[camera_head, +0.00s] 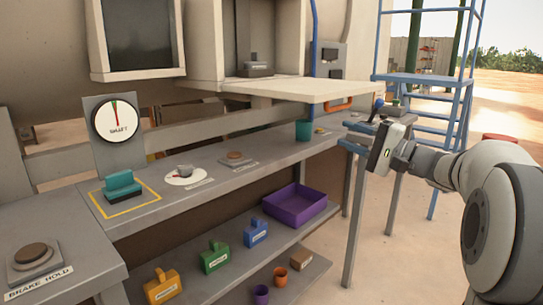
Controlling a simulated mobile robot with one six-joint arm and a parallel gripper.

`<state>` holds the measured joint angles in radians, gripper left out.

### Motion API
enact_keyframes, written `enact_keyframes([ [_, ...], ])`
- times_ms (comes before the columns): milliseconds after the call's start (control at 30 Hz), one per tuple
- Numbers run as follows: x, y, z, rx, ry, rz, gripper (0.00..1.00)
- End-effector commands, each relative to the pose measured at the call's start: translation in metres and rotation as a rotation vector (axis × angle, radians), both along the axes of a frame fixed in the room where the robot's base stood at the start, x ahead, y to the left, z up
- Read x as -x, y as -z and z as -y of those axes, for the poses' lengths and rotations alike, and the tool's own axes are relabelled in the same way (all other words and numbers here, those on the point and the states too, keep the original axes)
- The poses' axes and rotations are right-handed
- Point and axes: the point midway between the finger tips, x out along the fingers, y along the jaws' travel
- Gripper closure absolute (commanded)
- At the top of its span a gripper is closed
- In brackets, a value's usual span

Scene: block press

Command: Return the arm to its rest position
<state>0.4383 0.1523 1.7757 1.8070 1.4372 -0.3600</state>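My arm comes in from the right side of the head view, with its large grey joint in the near right. My gripper (350,137) is at the wrist's far end, pointing left, near the right end of the long grey bench (235,178). Its two bluish fingers appear apart, with nothing seen between them. The gripper looks open and overlaps the bench end in the picture; whether they touch cannot be told.
On the bench are a teal block (122,187) in a yellow outline, a dial (117,120), a white disc (186,177) and a teal cup (303,130). The lower shelf holds a purple tray (296,222). Blue scaffolding (425,79) stands behind my arm.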

Motion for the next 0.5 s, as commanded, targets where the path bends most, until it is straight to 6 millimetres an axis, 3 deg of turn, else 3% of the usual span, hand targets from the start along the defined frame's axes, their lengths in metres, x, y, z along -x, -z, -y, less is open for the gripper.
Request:
enact_keyframes([
  [33, 0.007, -0.010, -0.012, 0.034, -0.018, -0.027, 0.68],
  [267, 0.053, -0.007, -0.067, 0.285, -0.114, -0.213, 0.68],
  [400, 0.101, 0.000, -0.093, 0.512, -0.178, -0.335, 0.68],
  [500, 0.136, 0.005, -0.101, 0.684, -0.213, -0.401, 0.68],
])
